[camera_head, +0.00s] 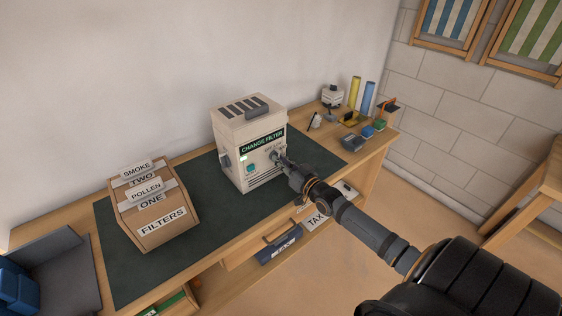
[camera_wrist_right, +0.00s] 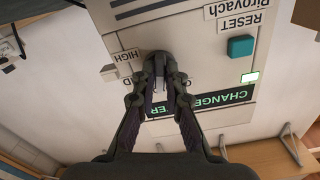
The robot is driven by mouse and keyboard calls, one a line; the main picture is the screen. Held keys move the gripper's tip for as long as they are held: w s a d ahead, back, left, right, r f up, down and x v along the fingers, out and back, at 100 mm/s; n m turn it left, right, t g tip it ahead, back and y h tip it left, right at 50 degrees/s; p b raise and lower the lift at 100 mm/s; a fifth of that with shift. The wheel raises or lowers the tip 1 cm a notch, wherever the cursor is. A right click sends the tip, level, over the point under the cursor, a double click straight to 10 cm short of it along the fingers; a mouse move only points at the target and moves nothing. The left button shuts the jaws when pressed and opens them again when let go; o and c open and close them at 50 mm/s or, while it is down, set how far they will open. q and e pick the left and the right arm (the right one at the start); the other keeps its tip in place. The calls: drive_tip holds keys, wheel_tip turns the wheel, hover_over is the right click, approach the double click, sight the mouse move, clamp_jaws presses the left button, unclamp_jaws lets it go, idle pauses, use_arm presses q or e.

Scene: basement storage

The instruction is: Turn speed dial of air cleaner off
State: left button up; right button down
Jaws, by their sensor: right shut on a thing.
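The air cleaner (camera_head: 247,138) is a cream box with a slotted top, standing upright on a dark green mat. Its front carries a green "CHANGE FILTER" strip (camera_head: 262,139), a teal reset button (camera_head: 251,169) and a small lit green light. My right gripper (camera_head: 280,157) reaches its front from the right. My left gripper is not in view.
A cardboard filter box (camera_head: 155,208) stands on the mat (camera_head: 115,265) to the left. Small items, including a yellow roll (camera_head: 354,92) and a blue roll (camera_head: 367,97), stand on the bench's right end. A shelf below holds a blue box (camera_head: 279,245). The mat's front is clear.

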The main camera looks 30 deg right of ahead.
drive_tip(key=shift+n, duration=0.3)
drive_tip(key=shift+n+p, duration=1.4)
drive_tip(key=shift+n, duration=2.7)
drive_tip(key=c, duration=1.4)
unclamp_jaws()
drive_tip(key=shift+s, duration=0.1)
drive_tip(key=s+d, duration=0.1)
drive_tip(key=s, duration=1)
drive_tip(key=shift+s, duration=0.4)
